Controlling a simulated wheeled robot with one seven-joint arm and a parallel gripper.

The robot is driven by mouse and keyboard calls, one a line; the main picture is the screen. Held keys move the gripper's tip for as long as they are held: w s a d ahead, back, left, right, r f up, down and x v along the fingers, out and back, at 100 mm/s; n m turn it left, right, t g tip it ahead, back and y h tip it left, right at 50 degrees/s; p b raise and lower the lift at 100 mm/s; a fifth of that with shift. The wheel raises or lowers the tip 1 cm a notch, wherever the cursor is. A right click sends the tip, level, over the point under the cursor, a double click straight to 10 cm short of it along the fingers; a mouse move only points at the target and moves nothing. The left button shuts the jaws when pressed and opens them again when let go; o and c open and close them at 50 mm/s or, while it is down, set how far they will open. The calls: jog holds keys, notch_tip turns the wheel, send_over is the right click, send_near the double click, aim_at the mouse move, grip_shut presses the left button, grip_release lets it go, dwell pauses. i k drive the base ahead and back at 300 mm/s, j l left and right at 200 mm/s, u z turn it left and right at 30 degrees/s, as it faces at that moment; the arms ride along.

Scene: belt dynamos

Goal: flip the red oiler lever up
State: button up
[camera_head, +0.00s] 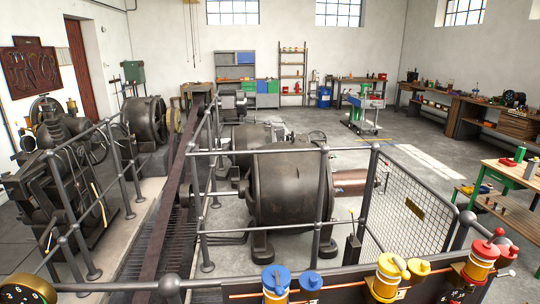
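The red oiler (480,266) stands at the bottom right, upright on the front rail, with a red cap and an amber body. A second red-capped part (507,252) is close on its right, and a small pale-tipped lever (507,272) sticks out to the right below it, lying roughly level. Whether this is the oiler's lever is hard to tell at this size. A yellow-capped oiler (387,277) and a blue-capped oiler (275,284) stand farther left on the same rail. My gripper is not in view.
Grey railings and a mesh panel (408,208) fence the large dark dynamo (288,187) behind the oilers. A brass gauge (27,290) is at the bottom left. A wooden-topped bench (515,173) stands at right. The floor beyond the mesh is mostly clear.

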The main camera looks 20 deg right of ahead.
aim_at(498, 231)
jog(key=k+l, duration=0.15)
jog(key=l, duration=0.2)
jog(key=k+l+u, duration=0.15)
jog(key=l, duration=0.2)
jog(key=k+l, duration=0.15)
jog(key=l, duration=0.15)
jog(key=k+l+u, duration=0.1)
jog(key=l, duration=0.25)
